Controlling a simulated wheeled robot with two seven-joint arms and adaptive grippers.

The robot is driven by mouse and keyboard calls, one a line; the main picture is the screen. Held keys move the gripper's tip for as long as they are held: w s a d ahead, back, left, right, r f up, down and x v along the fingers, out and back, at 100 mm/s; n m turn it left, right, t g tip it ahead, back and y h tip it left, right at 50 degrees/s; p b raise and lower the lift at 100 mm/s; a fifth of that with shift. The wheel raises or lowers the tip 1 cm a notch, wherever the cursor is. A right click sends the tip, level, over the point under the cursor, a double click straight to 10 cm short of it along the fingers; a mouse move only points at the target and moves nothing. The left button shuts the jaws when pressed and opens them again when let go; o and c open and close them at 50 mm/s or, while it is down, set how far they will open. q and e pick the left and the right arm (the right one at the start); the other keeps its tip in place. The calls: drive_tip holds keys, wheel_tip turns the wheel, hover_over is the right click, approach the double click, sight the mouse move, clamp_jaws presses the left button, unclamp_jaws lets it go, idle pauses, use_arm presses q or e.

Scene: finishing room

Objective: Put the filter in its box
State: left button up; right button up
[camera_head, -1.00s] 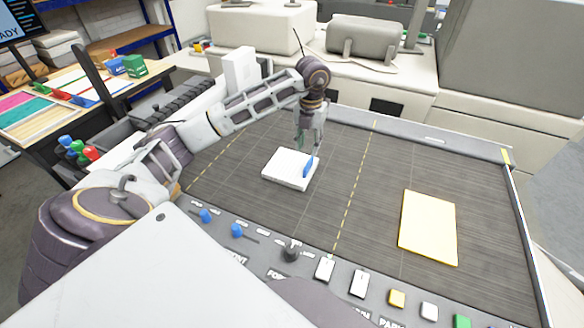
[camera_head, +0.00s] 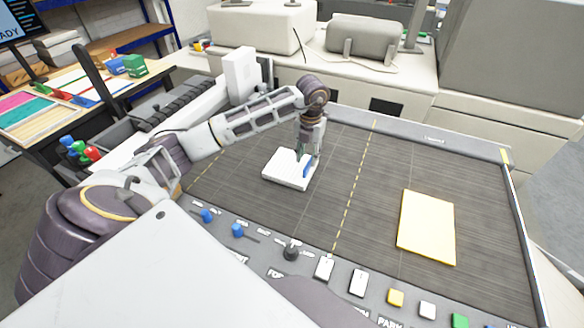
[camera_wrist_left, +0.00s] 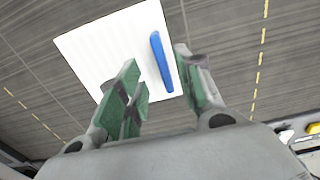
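The filter is a flat white ribbed square (camera_head: 280,171) with a blue grip strip (camera_head: 306,168) near its right edge. It lies flat on the dark grey surface and also shows in the left wrist view (camera_wrist_left: 105,50). My left gripper (camera_head: 309,156) is just over the strip. In the left wrist view my left gripper (camera_wrist_left: 157,58) is open, with green-padded fingers on either side of the blue strip (camera_wrist_left: 161,62) and gaps showing. A white upright carton (camera_head: 240,74) stands behind my left arm; I cannot tell whether it is the filter's box. My right gripper is out of view.
A yellow sheet (camera_head: 427,227) lies at the right of the surface. A row of knobs and buttons (camera_head: 358,282) runs along the front edge. A raised rail (camera_head: 435,140) bounds the back. The middle and right of the surface are mostly clear.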

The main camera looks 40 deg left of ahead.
sight(308, 163)
use_arm(q)
drive_tip(key=shift+d+f+p, duration=0.2)
drive_tip(key=shift+f+p, duration=0.15)
drive_tip(key=shift+f, duration=1.75)
clamp_jaws()
